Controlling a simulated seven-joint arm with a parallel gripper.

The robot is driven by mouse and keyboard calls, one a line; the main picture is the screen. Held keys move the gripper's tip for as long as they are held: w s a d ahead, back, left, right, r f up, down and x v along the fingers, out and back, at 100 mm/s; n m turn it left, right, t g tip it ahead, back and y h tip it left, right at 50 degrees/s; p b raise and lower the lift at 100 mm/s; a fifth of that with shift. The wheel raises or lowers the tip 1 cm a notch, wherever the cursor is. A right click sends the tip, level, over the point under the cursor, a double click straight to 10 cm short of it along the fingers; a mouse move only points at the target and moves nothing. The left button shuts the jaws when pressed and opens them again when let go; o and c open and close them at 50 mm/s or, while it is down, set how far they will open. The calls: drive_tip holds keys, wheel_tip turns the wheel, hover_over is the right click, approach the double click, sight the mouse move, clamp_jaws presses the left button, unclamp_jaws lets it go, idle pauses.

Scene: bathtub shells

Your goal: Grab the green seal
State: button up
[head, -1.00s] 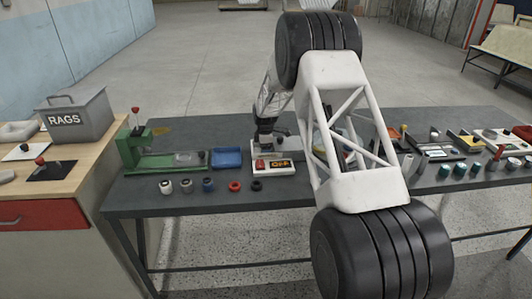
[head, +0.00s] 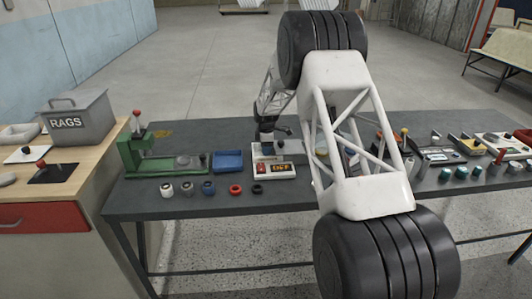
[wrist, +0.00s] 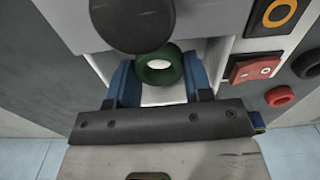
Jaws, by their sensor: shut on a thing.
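The green seal (wrist: 160,79) is a thick dark green ring in the wrist view. It sits between the two blue fingers of my gripper (wrist: 158,70), which are shut on its sides. A pale surface shows through its hole and below it. The seal itself cannot be made out there.
In the wrist view a round black knob (wrist: 132,22) hangs close over the seal, and a red switch (wrist: 254,68) is to the right. In the head view a blue tray (head: 229,161) and a green press (head: 150,158) stand left. Several rings line the front.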

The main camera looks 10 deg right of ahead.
wheel_tip(320, 180, up, 8)
drive_tip(key=shift+f, duration=0.15)
drive_tip(key=shift+a, duration=0.1)
idle(0.7)
